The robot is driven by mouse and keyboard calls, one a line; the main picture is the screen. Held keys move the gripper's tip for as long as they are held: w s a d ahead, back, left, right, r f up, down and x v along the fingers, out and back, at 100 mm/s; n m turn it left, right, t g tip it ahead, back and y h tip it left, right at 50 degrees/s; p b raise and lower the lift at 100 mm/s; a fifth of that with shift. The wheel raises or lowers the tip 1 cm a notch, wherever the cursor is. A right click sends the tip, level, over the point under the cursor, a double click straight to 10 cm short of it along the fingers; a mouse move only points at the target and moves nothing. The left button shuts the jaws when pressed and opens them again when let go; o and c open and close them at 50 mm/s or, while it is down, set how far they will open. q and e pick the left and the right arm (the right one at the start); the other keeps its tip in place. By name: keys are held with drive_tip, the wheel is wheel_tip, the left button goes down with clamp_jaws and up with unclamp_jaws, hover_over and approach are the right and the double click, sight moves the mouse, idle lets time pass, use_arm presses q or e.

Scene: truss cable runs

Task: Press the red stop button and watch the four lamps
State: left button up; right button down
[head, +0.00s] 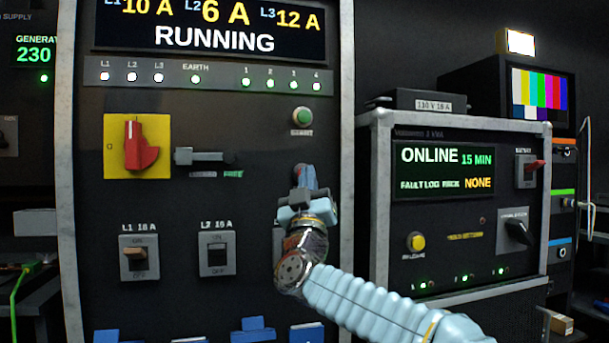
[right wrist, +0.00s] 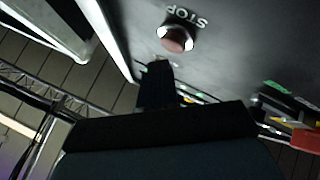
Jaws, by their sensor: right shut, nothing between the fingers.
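The red stop button (right wrist: 175,40) shows in the right wrist view, with a STOP label beside it. In the head view my right gripper hides it. My right gripper (head: 303,178) is shut and empty in front of the panel, below the green button. In the right wrist view its fingertips (right wrist: 158,72) appear close to the stop button, with a small gap in the picture; I cannot tell the depth. The four numbered lamps (head: 281,85) glow green in a row under the display (head: 213,28), which reads RUNNING. My left gripper is not in view.
A green button (head: 302,116) sits above my right gripper. A red rotary switch (head: 136,143) on a yellow plate and two breakers (head: 139,257) are to the left. A second unit (head: 460,220) reading ONLINE stands right, behind my forearm.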

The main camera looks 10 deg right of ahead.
drive_tip(key=shift+w, duration=0.15)
drive_tip(key=shift+w, duration=0.25)
drive_tip(key=shift+w+p, duration=0.4)
drive_tip(key=shift+p, duration=0.05)
idle(0.7)
drive_tip(key=shift+s, duration=0.15)
drive_tip(key=shift+s+b, duration=0.55)
drive_tip(key=shift+s, duration=0.15)
